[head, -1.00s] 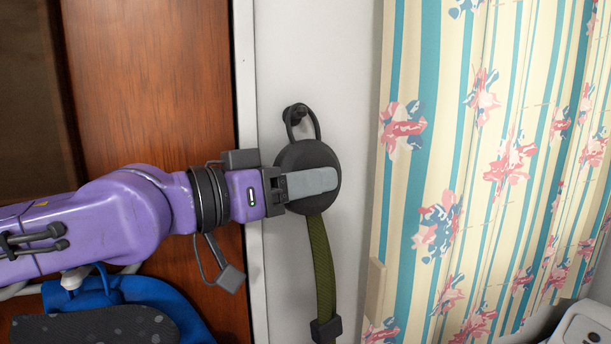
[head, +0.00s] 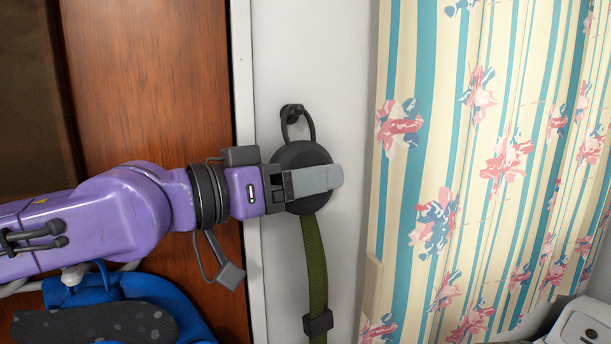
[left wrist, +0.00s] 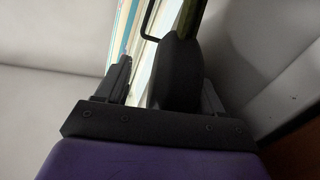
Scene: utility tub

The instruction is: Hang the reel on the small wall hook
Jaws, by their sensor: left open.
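The reel (head: 292,158) is a dark round disc with a wire loop on top and an olive strap (head: 315,262) hanging below. Its loop is up at the small dark wall hook (head: 292,110) and appears to hang over it; the exact contact is hard to see. My left gripper (head: 335,177) is open around the reel, one grey finger crossing in front of the disc. In the left wrist view the reel (left wrist: 178,78) stands between the two spread fingers, close to the right one, with a gap to the left one. My right gripper is out of view.
A striped floral curtain (head: 440,190) hangs to the right of the reel. A brown wooden door (head: 150,90) and white frame stand left. A blue object (head: 170,305) lies below my left arm. Bare white wall (head: 340,60) surrounds the hook.

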